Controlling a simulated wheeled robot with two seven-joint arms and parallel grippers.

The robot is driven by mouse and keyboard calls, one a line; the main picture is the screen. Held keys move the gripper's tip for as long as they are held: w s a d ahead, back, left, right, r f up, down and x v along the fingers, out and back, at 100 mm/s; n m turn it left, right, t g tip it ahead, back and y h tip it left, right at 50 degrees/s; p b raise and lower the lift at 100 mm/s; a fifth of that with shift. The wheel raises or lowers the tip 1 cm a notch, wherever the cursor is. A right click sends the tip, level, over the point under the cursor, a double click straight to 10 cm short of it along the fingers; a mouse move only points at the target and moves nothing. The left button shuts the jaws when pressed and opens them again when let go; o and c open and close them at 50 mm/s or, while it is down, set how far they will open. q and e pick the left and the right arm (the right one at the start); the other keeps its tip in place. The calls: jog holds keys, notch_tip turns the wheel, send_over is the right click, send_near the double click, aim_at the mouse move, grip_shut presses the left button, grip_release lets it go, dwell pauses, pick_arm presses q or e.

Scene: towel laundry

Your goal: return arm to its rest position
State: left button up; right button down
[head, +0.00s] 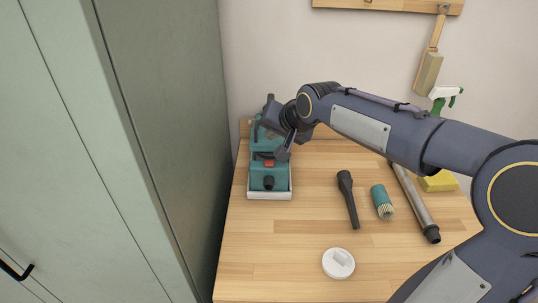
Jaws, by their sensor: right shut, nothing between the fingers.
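My right arm reaches in from the right across the wooden table (285,245). My right gripper (280,156) is shut and empty, over a teal device (265,182) with a red button. The device sits in a white tray (270,196) at the table's back left. The gripper and wrist hide part of the device, and I cannot tell whether they touch it. My left gripper is not in view.
A black nozzle (348,195), a teal brush (382,201), a metal tube (415,206), a yellow sponge (439,182) and a spray bottle (442,97) are at the right. A white round dish (339,263) lies in front. A tall green cabinet (75,150) borders the left.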

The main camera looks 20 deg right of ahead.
dwell(0.4)
jog(key=s+a+f+n+g, duration=0.1)
jog(key=s+a+f, duration=0.1)
jog(key=s, duration=0.7)
jog(key=s+a+f+n+g+y, duration=0.1)
jog(key=s+f, duration=0.4)
jog(key=s, duration=0.5)
jog(key=s+a+f+n+g+y, duration=0.1)
jog(key=s+a+f+n, duration=0.1)
jog(key=s, duration=0.8)
notch_tip(320, 180, down, 2)
jog(key=shift+s+a+f+n, duration=0.1)
jog(key=shift+s+a+n, duration=0.15)
jog(key=shift+n, duration=0.45)
